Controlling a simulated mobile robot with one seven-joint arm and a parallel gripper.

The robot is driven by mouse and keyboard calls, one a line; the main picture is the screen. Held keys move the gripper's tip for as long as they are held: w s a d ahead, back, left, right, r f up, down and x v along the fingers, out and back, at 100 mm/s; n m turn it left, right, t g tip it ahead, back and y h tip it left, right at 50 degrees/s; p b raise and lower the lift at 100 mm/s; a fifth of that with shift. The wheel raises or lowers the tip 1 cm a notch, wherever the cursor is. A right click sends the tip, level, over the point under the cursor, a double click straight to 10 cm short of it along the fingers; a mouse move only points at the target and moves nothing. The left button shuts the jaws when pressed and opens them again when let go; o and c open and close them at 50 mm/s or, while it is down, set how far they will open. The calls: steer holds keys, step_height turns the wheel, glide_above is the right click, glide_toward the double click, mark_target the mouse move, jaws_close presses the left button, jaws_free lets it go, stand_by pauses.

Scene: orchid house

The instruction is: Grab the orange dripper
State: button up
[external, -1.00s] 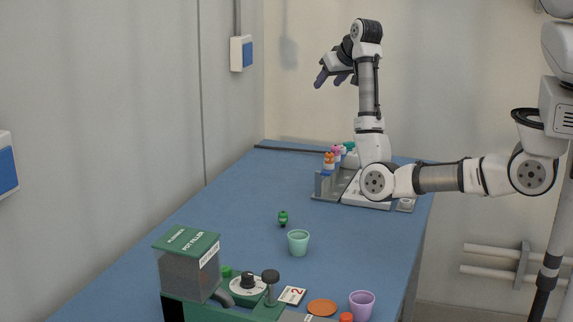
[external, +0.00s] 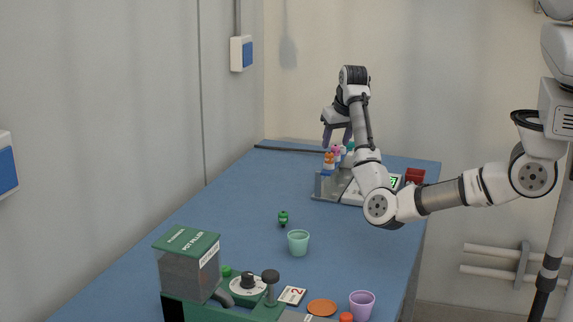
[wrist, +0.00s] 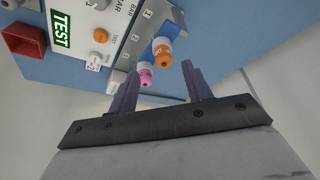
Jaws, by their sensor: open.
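The orange dripper (external: 329,161) stands upright at the near left end of a grey rack at the back of the table. In the wrist view the orange dripper (wrist: 162,57) has a white collar and shows just beyond the space between my fingertips. A pink dripper (wrist: 147,79) is beside it, close to the left finger; it also shows in the external view (external: 337,151). My gripper (external: 336,140) is open and empty, pointing down above the rack. In the wrist view my gripper (wrist: 160,69) has its purple fingers spread apart, touching nothing that I can make out.
A tester (wrist: 94,35) with a green TEST screen and knobs adjoins the rack, with a red open box (wrist: 24,40) beyond. A green dripper (external: 283,218), a mint cup (external: 298,243), a purple cup (external: 361,304) and a pot filler (external: 190,268) are nearer. The mid-table is mostly clear.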

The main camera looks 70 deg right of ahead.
mark_target(330, 154)
steer(key=x, duration=0.2)
steer(key=p+x, duration=0.1)
steer(key=x, duration=0.1)
steer(key=shift+w+d+f+p, duration=0.2)
steer(key=shift+w+p, duration=0.1)
steer(key=shift+w, duration=0.2)
steer(key=shift+w+d+f, duration=0.1)
steer(key=shift+f, duration=0.25)
steer(key=shift+c, duration=0.2)
steer(key=c, duration=1)
